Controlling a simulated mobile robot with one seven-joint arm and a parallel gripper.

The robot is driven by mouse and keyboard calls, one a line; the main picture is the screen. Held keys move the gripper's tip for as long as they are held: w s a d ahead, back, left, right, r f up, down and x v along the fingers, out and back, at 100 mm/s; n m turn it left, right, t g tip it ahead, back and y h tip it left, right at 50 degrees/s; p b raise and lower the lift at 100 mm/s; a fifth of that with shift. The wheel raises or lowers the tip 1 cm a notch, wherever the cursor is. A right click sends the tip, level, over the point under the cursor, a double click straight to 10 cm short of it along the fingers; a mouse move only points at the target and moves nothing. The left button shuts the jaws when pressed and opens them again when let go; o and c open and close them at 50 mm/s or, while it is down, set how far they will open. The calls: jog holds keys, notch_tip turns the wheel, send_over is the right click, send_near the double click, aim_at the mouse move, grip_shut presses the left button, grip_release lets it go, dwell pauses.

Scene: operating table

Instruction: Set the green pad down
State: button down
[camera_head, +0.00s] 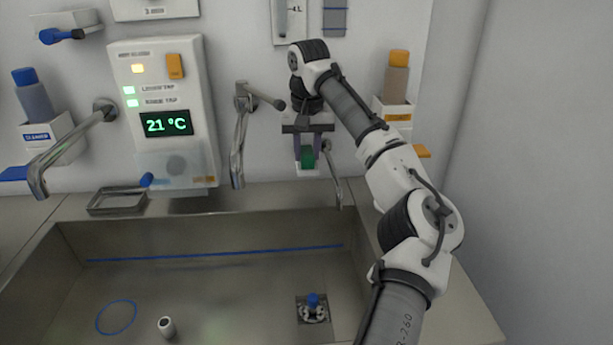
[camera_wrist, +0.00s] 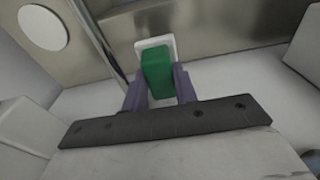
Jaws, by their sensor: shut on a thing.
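The green pad (camera_head: 308,158) is a small green block between the two purple fingers of my gripper (camera_head: 306,153). In the wrist view the green pad (camera_wrist: 157,72) shows between the fingertips of my gripper (camera_wrist: 159,84), which is shut on it. A white rectangular piece (camera_wrist: 153,43) shows just behind or under the pad; I cannot tell whether the pad touches it. In the head view, my gripper is near the back wall, above the sink's back ledge, beside a metal tap (camera_head: 334,175).
A wide metal sink (camera_head: 220,290) lies in front, with a drain and blue knob (camera_head: 313,301) and a small white cylinder (camera_head: 167,327). More taps (camera_head: 240,135) (camera_head: 70,150) stick out from the wall. A metal dish (camera_head: 118,200) sits on the left ledge. A dispenser (camera_head: 396,90) is at right.

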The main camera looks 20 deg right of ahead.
aim_at(307, 152)
jog(key=shift+f, duration=3.3)
jog(key=shift+f, duration=0.15)
jog(key=c, duration=1.4)
grip_release()
jog(key=r, duration=0.8)
jog(key=s+r, duration=0.1)
jog(key=r, duration=0.3)
jog(key=shift+s+a+r, duration=0.1)
jog(key=shift+a+r, duration=0.05)
